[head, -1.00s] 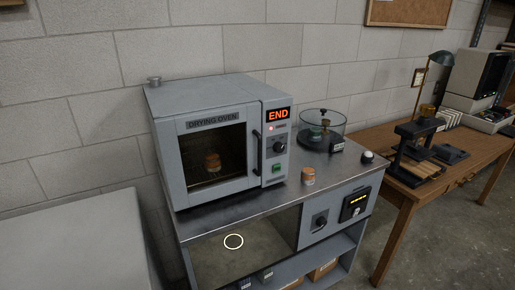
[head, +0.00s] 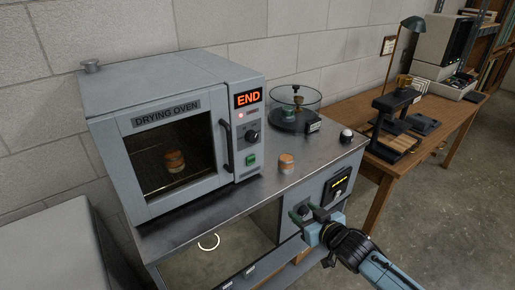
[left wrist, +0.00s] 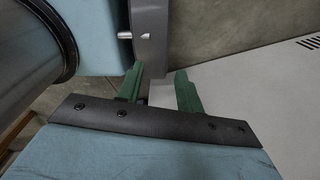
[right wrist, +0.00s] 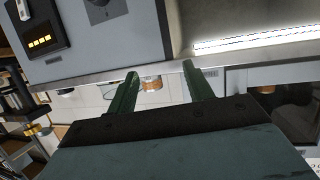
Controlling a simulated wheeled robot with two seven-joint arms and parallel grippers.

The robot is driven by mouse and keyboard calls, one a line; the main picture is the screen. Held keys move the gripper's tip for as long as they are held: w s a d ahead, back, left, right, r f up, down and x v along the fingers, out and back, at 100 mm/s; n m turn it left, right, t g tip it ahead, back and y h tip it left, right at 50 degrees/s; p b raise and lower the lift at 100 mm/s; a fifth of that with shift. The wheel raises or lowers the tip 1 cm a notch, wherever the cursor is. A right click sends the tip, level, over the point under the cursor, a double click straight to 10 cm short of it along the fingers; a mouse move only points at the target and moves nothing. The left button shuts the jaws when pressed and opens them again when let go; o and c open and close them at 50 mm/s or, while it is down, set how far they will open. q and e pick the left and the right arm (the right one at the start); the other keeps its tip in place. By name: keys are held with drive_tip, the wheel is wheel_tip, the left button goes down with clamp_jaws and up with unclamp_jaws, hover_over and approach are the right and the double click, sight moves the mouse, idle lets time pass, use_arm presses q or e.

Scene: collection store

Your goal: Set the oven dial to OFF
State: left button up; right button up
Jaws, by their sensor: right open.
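The drying oven (head: 165,130) stands on the metal bench, door shut, its display (head: 248,97) reading END. The oven dial (head: 252,136) is a dark round knob on its right front panel, above a green button (head: 251,159). Its pointer setting is too small to read. My right gripper (head: 308,211) is open and empty, below and right of the dial, by the lower cabinet front; its open fingers also show in the right wrist view (right wrist: 160,80). My left gripper (left wrist: 160,80) is open and empty in the left wrist view, and outside the head view.
An orange-banded jar (head: 286,163) stands on the bench top (head: 225,203) beside the oven; another jar (head: 174,161) is inside. A glass desiccator (head: 295,108) stands behind. A wooden table (head: 370,150) stands at right.

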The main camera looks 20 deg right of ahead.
sight(254, 139)
drive_tip(key=a+r+n+t+y, duration=0.1)
drive_tip(key=a+r+t+y, duration=0.15)
drive_tip(key=r, duration=0.65)
drive_tip(key=a+r+n+t+y, duration=0.1)
drive_tip(key=a+r, duration=0.2)
drive_tip(key=r, duration=0.6)
drive_tip(key=shift+g, duration=0.25)
drive_tip(key=x, duration=1.3)
drive_tip(key=shift+w+a+b, duration=0.1)
drive_tip(key=shift+a+b, duration=0.1)
drive_tip(key=shift+b, duration=0.15)
use_arm(q)
drive_tip(key=shift+w+f, duration=0.2)
drive_tip(key=shift+w, duration=0.35)
drive_tip(key=shift+w+f, duration=0.2)
drive_tip(key=shift+w, duration=0.3)
use_arm(e)
drive_tip(key=c, duration=1)
use_arm(q)
drive_tip(key=shift+w, duration=0.1)
use_arm(e)
drive_tip(key=shift+o, duration=0.2)
